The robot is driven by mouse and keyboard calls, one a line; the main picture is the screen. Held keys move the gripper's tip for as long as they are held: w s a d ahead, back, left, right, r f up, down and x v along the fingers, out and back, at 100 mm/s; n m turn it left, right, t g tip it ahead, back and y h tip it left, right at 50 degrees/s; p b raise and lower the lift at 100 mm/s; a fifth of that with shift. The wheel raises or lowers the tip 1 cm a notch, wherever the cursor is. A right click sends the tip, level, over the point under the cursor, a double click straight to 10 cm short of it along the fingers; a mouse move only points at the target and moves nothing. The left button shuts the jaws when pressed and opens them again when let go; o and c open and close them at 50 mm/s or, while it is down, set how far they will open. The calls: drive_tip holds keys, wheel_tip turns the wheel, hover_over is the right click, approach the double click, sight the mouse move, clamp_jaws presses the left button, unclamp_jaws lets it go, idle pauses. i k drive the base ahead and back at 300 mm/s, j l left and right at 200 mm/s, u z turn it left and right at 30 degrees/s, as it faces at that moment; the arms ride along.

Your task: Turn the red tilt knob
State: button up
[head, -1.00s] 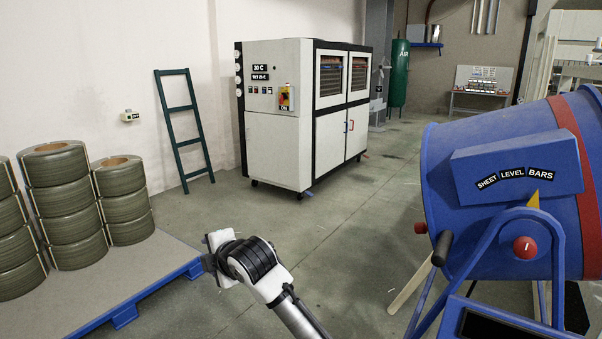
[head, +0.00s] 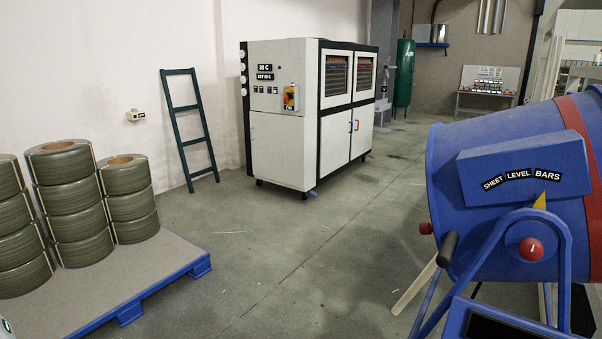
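The red tilt knob (head: 531,249) is a round red knob with a white mark, on the blue frame at the right of the head view. It sits at the pivot of a blue drum-shaped machine (head: 445,180). A yellow pointer (head: 540,201) above the knob stands below the label strip "SHEET LEVEL BARS" (head: 521,179), near the word BARS. My gripper is not in the head view, so its opening and distance from the knob do not show.
A second red knob (head: 426,228) and a black handle (head: 448,248) project from the machine's left side. A blue pallet (head: 170,285) with stacked coils stands at the left. A white cabinet (head: 283,150) and green ladder (head: 190,130) stand behind. The middle floor is clear.

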sight(529, 248)
drive_tip(key=j+z, duration=0.2)
drive_tip(key=z, duration=0.2)
drive_tip(key=k+j+z, duration=0.1)
drive_tip(key=z, duration=0.25)
drive_tip(key=k+j+z, duration=0.1)
drive_tip(key=z, duration=0.3)
